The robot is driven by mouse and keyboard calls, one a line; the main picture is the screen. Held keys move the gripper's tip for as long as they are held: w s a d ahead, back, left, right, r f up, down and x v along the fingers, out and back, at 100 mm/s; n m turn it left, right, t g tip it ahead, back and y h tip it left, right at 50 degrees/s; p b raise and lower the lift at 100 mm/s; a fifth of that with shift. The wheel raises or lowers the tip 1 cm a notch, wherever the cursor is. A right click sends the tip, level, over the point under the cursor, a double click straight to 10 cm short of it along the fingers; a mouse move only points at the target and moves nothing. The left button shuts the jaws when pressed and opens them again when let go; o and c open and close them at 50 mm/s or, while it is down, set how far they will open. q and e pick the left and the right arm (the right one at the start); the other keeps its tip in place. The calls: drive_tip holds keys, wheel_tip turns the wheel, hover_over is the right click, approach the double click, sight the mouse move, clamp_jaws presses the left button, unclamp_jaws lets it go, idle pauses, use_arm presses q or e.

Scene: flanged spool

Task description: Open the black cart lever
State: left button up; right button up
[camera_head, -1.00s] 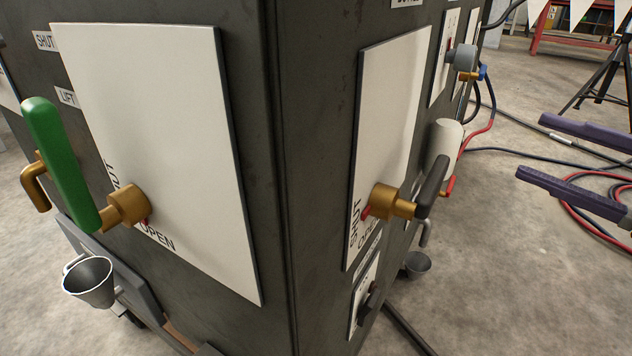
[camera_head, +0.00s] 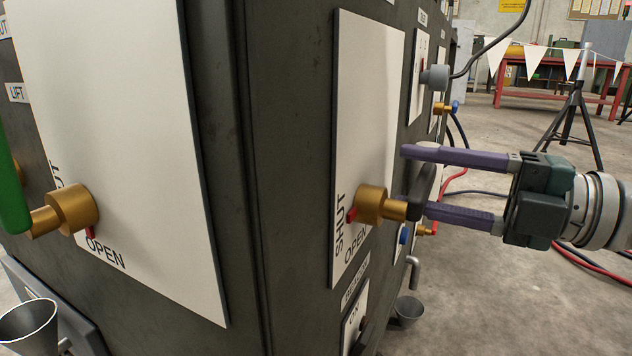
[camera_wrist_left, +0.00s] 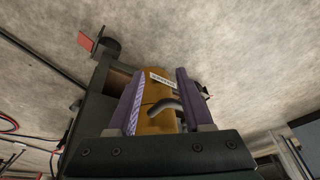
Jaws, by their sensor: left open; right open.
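The black lever (camera_head: 424,184) sticks out from a brass hub (camera_head: 371,205) on the white panel (camera_head: 368,110) of the cart's right face. A red pointer at the hub lies by the word SHUT, with OPEN printed lower down. My right gripper (camera_head: 414,180) comes in from the right, open, one purple finger above and one below the lever handle.
A green lever (camera_head: 12,190) with a brass hub (camera_head: 73,208) is on the left face, above a metal cup (camera_head: 28,328). Another cup (camera_head: 407,312) hangs low right. A grey plug with a cable (camera_head: 435,77) sits above the right gripper. Hoses lie on the floor beyond.

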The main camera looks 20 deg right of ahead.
clamp_jaws()
idle(0.5)
idle(1.0)
